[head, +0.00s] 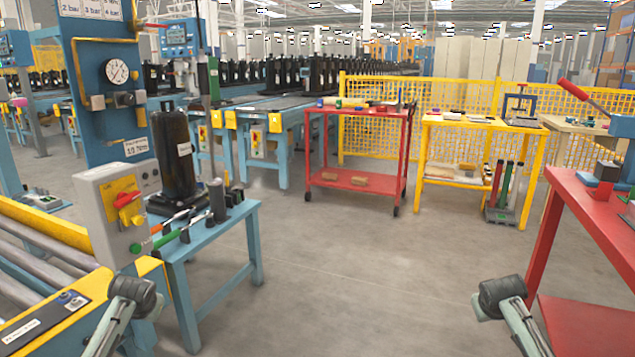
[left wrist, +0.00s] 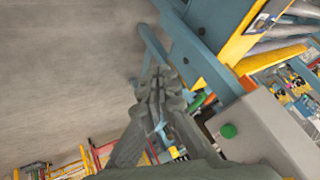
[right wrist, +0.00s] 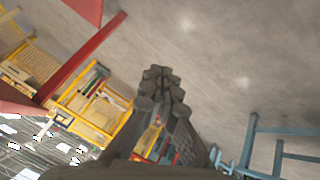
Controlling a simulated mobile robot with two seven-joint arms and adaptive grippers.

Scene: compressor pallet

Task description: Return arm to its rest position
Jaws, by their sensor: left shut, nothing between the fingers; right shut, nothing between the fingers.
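My left arm comes in at the bottom left of the head view, in front of the blue table and the roller conveyor. In the left wrist view my left gripper (left wrist: 158,85) is shut and empty, with its fingers together above bare floor beside a blue frame. My right arm comes in at the bottom right of the head view, left of the red bench. In the right wrist view my right gripper (right wrist: 162,80) is shut and empty, with grey floor beyond its fingertips. In the head view the fingertips of both grippers are hard to make out.
A blue table (head: 215,225) with a black compressor (head: 175,160) and tools stands at left, beside a grey control box (head: 118,215) with a red switch. A red cart (head: 360,182), a yellow table (head: 455,182) and a red bench (head: 590,215) stand around. The middle floor is clear.

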